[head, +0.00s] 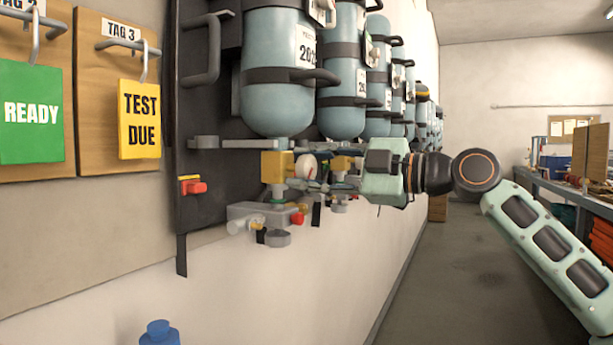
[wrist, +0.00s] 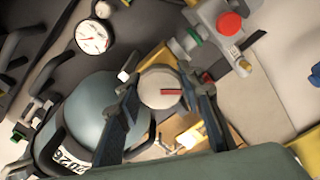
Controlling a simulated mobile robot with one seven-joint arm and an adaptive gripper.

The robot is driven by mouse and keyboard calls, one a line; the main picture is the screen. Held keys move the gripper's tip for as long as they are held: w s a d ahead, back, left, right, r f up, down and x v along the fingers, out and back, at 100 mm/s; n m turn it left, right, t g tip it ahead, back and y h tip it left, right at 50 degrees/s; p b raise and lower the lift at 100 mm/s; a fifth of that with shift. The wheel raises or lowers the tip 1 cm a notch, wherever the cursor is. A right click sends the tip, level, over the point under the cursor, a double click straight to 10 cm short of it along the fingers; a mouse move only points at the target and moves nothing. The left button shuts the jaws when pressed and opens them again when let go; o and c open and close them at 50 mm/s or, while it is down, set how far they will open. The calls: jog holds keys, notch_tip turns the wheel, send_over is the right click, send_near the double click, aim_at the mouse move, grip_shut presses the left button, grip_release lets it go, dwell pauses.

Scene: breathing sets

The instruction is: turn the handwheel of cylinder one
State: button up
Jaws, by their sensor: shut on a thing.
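The nearest pale blue cylinder (head: 272,95) hangs upside down on a dark wall panel, with a brass-yellow valve block (head: 277,167) below it. A round white handwheel (head: 305,166) sits on the valve's right side. My gripper (head: 318,174) reaches in from the right, its fingers at the handwheel. In the wrist view, the handwheel (wrist: 160,89) shows its white face with a red mark pointing right. My gripper's dark fingers (wrist: 162,82) lie on either side of it, shut on it. The cylinder (wrist: 100,105) is at left there. Part of the handwheel's rim is hidden by the fingers.
More cylinders (head: 342,90) stand in a row behind. A grey manifold block (head: 262,216) with a red knob (head: 297,218) lies below the valve. A gauge (wrist: 93,37) shows in the wrist view. A yellow TEST DUE tag (head: 139,120) hangs left. The aisle floor (head: 455,265) is clear.

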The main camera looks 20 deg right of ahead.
jog(key=n+b, duration=0.1)
jog(key=n, duration=0.3)
jog(key=shift+n, duration=2.2)
jog(key=o, duration=1.2)
jog(key=shift+c, duration=0.2)
jog(key=v, duration=1.2)
jog(key=shift+r, duration=0.1)
